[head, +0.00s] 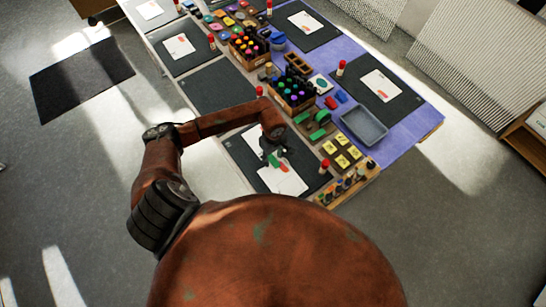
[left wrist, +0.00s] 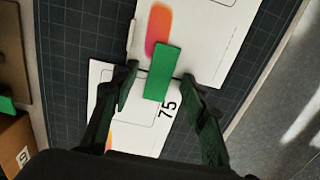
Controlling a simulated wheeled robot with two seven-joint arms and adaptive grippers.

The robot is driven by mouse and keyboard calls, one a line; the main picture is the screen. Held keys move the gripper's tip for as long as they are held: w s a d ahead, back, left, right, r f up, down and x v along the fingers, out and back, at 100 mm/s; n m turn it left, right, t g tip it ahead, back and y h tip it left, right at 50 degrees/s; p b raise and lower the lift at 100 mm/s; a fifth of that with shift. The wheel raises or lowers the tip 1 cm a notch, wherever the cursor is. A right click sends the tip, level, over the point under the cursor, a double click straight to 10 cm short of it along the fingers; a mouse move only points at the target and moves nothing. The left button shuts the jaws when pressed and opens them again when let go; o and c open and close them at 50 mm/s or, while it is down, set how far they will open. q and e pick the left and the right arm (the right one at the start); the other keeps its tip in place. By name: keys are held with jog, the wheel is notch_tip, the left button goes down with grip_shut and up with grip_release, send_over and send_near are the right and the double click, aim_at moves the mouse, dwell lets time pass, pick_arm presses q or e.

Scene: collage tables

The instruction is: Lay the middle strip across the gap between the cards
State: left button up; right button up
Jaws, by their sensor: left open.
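In the left wrist view, two white cards lie end to end on a dark gridded mat (left wrist: 72,50). The upper card (left wrist: 210,40) bears an orange and pink patch; the lower card (left wrist: 133,126) bears the number 75. A green strip (left wrist: 162,70) spans the narrow dark gap between them, one end over each card. My left gripper (left wrist: 160,74) is open, its fingers either side of the strip with space on both sides. In the head view, the left gripper (head: 273,152) is low over the near mat, partly hiding the strip. My right gripper is not in view.
Bottle crates (head: 293,92), green blocks (head: 318,122), yellow tiles (head: 342,152) and a grey tray (head: 363,126) stand right of the near mat. A red-capped glue stick (head: 324,166) stands at its right edge. The mat behind (head: 218,86) is bare.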

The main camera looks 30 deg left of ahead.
pick_arm(q)
notch_tip(320, 180, up, 12)
dwell(0.6)
